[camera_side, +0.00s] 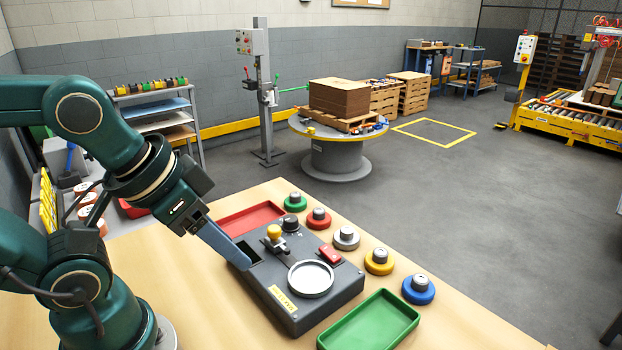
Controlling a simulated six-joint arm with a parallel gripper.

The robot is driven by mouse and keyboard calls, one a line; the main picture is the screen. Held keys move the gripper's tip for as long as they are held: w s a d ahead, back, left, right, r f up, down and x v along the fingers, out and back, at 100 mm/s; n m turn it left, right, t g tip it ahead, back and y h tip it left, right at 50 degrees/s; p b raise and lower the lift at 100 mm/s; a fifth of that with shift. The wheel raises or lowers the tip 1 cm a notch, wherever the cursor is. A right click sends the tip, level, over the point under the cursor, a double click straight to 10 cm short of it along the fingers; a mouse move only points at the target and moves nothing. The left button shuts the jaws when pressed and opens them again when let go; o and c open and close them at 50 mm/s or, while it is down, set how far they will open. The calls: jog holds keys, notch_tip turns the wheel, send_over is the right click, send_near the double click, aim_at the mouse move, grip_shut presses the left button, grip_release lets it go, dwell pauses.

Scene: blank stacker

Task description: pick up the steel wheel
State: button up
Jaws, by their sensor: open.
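The steel wheel (346,238) is a silver-grey disc with a raised hub. It lies on the wooden table, in the middle of a diagonal row of coloured wheels, just beyond the dark grey machine box. My gripper (242,263) points down and right at the left end of that box, beside a dark square opening. It is open and holds nothing visible; one finger hides most of the other. The gripper is well to the left of the steel wheel, with the box between them.
The dark box (338,301) carries a round white plate (311,279), a yellow-topped knob (274,232) and a red switch (331,254). Red (319,218) and yellow (379,261) wheels flank the steel one. A green tray (369,322) and a red tray (250,218) lie nearby.

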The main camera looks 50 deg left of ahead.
jog(key=o, duration=0.8)
